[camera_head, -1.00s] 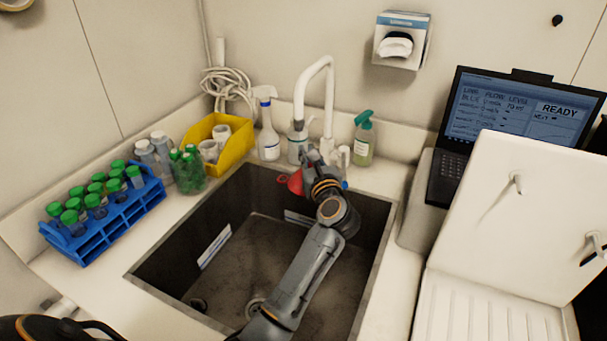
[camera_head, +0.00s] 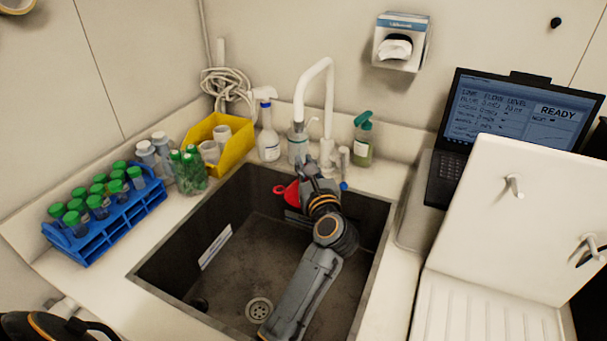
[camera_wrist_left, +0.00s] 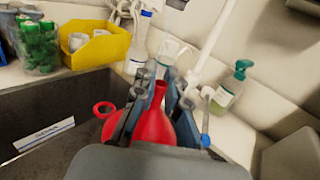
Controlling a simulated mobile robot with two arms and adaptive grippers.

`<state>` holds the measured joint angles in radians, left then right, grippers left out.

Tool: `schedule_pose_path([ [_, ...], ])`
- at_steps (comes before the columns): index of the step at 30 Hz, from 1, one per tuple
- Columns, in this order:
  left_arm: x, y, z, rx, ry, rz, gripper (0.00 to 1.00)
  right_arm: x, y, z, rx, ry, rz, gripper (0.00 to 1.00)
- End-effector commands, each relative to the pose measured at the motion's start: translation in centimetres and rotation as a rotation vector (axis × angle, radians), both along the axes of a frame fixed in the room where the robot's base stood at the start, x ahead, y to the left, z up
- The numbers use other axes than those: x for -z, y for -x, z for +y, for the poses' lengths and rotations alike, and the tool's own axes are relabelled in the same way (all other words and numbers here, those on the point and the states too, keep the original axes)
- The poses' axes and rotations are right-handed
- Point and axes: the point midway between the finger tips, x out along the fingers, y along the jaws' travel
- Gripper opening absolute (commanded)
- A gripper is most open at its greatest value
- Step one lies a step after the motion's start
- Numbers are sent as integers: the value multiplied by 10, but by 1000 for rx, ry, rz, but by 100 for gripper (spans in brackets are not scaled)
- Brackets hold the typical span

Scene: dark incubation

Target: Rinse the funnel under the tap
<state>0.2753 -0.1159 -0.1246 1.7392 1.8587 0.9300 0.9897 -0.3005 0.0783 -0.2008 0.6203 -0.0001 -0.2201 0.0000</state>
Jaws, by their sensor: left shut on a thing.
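My left gripper (camera_head: 309,170) is shut on the red funnel (camera_head: 291,193) above the back part of the sink (camera_head: 160,262). In the left wrist view the funnel (camera_wrist_left: 154,127) sits between the fingers, its narrow stem pointing up and away from the wrist. A red ring (camera_wrist_left: 104,108) shows at its left side. The white gooseneck tap (camera_head: 330,95) stands behind the sink. Its spout end hangs behind and above the gripper in the head view. I cannot make out any running water. My right gripper is not in view.
Spray bottles (camera_head: 268,135) and a green-topped bottle (camera_head: 363,140) stand behind the sink. A yellow bin (camera_head: 236,149), a jar of green caps (camera_head: 188,172) and a blue tube rack (camera_head: 105,225) line the left counter. A laptop (camera_head: 445,178) stands right.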

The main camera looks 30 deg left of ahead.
Motion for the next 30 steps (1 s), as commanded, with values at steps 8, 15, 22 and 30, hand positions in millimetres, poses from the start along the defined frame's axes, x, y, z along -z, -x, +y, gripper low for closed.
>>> schedule_pose_path([
  [8,0,20,-12,1,1,1,0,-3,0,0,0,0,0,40],
  [15,0,34,-19,0,1,1,0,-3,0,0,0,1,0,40],
  [22,-1,36,-20,-1,0,0,0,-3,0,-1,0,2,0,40],
  [30,0,36,-20,0,0,0,0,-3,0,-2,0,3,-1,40],
])
